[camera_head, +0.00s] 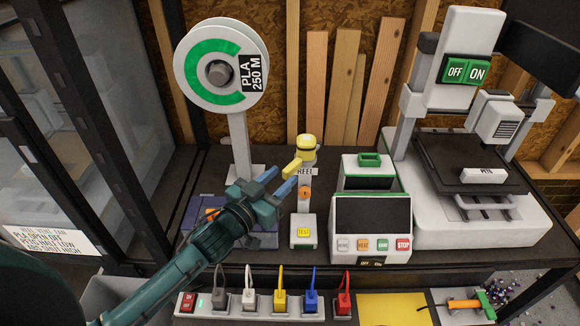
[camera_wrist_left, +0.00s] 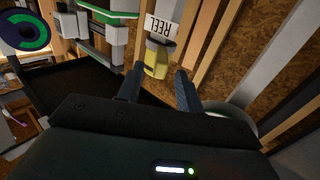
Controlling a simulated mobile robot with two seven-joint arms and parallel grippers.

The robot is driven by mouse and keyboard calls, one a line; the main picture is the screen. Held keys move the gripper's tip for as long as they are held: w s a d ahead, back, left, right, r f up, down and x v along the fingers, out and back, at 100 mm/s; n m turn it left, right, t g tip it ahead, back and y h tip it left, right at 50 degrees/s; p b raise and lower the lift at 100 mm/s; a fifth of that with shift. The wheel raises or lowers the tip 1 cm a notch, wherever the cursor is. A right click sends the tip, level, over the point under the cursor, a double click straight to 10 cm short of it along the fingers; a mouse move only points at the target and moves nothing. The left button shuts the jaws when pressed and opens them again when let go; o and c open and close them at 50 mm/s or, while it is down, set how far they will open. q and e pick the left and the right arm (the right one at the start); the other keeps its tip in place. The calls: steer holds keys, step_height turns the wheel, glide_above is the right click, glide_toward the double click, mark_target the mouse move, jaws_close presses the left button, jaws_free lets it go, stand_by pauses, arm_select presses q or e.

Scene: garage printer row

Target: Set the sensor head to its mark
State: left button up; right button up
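The sensor head (camera_head: 306,148) is a yellow and white cap on top of a short white post (camera_head: 304,205). A yellow lever or pointer (camera_head: 292,168) sticks out from it to the left and towards me. A tag reading REEL (camera_head: 306,172) is just below the head. My left gripper (camera_head: 282,178) is open, its two blue fingers pointing at the yellow lever. In the left wrist view the yellow part (camera_wrist_left: 157,60) shows ahead, between the lines of the fingers (camera_wrist_left: 158,80); I cannot tell whether they touch it. My right gripper is not in view.
A filament reel (camera_head: 195,85) stands behind left. The post's base has a yellow TEST button (camera_head: 303,232). A control box (camera_head: 371,220) and a printer (camera_head: 470,215) stand to the right. A power strip (camera_head: 265,303) with coloured plugs lies in front.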

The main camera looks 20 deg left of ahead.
arm_select(q)
steer(key=shift+x, duration=2.2)
jaws_close()
